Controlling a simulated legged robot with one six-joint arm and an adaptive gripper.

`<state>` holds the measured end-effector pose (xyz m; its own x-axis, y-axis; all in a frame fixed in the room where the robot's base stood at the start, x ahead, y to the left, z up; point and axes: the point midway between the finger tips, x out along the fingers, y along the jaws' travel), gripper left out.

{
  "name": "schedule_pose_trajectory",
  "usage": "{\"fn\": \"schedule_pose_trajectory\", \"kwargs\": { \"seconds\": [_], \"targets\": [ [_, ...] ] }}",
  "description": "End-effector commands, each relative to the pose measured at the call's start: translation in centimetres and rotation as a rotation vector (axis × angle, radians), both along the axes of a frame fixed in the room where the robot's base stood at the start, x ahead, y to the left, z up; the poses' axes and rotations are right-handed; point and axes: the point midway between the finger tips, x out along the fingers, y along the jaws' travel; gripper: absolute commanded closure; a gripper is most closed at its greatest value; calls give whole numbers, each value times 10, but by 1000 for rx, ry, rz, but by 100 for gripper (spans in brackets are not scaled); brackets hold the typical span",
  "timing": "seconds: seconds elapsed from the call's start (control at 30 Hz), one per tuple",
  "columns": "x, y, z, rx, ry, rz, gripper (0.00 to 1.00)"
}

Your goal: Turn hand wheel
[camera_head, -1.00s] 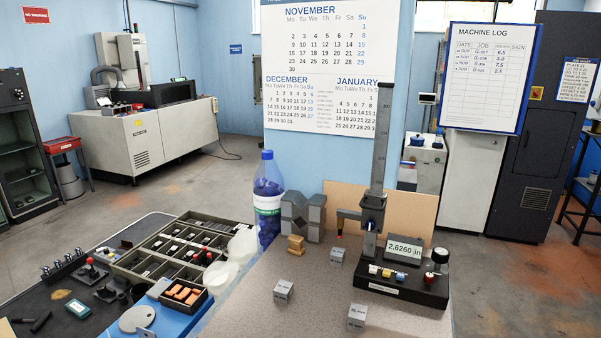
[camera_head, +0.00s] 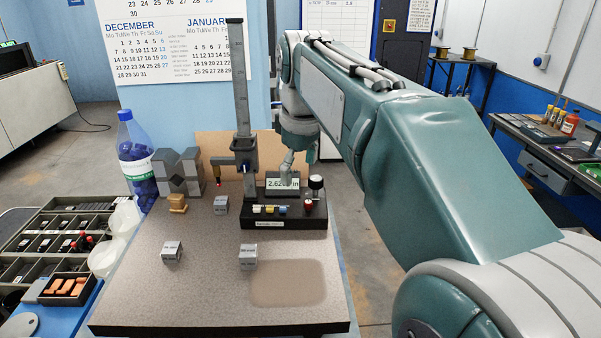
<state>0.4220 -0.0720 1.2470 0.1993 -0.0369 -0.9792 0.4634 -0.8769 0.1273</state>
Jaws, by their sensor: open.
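A height gauge with a tall grey column (camera_head: 241,100) stands on a black base (camera_head: 285,212) at the back of the granite-like plate. A small black hand wheel (camera_head: 316,184) with a pale lower part stands at the right end of the base. A red knob (camera_head: 307,204) and several coloured buttons sit in front of it. My arm reaches in from the right, and my gripper (camera_head: 289,165) points down over the base, to the left of the hand wheel and apart from it in the picture. It is open and partly covers the display (camera_head: 283,183). Its fingertips are small and hard to make out.
Grey blocks (camera_head: 172,251) (camera_head: 248,256) (camera_head: 221,205) stand on the plate (camera_head: 200,300). The plate's front right is clear.

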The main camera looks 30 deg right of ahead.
Motion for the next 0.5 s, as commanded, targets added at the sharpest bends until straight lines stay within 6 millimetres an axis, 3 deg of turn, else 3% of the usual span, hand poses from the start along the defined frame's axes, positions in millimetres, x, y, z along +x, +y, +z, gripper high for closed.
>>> {"fn": "schedule_pose_trajectory", "kwargs": {
  "seconds": [0.1, 0.3, 0.5],
  "targets": [
    [30, -20, 7, -10, 51, 76, 17],
    [69, -54, 12, -12, 134, 213, 17],
    [93, -80, 9, -3, 193, 326, 17]
  ]
}}
